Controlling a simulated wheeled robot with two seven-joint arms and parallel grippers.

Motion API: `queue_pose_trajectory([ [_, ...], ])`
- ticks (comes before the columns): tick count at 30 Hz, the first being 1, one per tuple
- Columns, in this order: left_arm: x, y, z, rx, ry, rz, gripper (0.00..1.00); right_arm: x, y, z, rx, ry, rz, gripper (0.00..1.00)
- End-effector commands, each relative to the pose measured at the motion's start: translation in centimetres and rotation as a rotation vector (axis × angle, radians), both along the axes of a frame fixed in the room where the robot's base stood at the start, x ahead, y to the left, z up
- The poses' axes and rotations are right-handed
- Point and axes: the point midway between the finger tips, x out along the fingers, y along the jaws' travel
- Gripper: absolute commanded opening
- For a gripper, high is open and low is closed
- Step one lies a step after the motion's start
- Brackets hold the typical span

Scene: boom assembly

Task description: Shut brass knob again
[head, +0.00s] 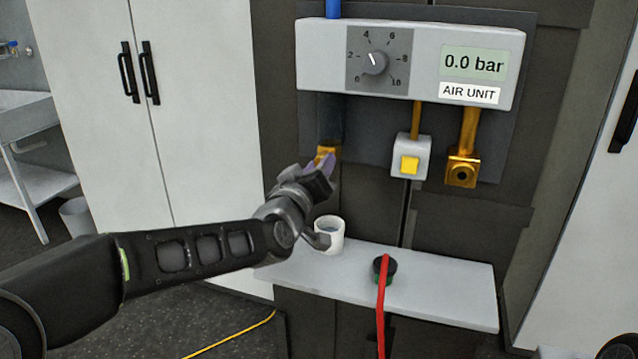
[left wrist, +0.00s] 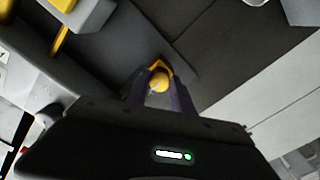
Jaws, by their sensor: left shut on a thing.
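The brass knob shows in the left wrist view (left wrist: 159,82) between the two purple fingers of my left gripper (left wrist: 160,92). In the head view my left gripper (head: 322,172) reaches up to the brass fitting (head: 328,153) under the left side of the white air unit (head: 420,55). The gripper is shut on the knob, and its fingers and wrist hide most of it. The unit's display (head: 473,62) reads 0.0 bar. My right gripper is not in view.
A yellow button box (head: 409,160) and a brass outlet (head: 462,169) hang right of the gripper. Below, a white shelf (head: 440,290) holds a white mug (head: 330,236) close to my left wrist and a dark round piece (head: 385,268) with a red hose (head: 381,315).

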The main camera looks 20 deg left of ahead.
Motion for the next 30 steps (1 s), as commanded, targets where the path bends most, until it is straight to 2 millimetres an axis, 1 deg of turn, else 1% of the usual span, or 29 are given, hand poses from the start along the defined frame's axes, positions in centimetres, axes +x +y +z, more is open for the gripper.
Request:
queue_pose_trajectory([
  [1, 0.0, 0.0, -0.5, -0.044, 0.000, 0.001, 0.00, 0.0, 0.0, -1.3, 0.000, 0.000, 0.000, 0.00],
  [9, 0.0, 0.0, -0.4, -0.302, 0.018, 0.001, 0.00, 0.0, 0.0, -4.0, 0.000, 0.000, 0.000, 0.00],
  [18, 0.0, 0.0, -0.3, -0.587, 0.036, 0.000, 0.00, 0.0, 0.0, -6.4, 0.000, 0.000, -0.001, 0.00],
  [30, 0.0, 0.0, -0.2, -0.965, 0.062, -0.001, 0.00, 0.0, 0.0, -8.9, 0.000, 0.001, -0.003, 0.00],
])
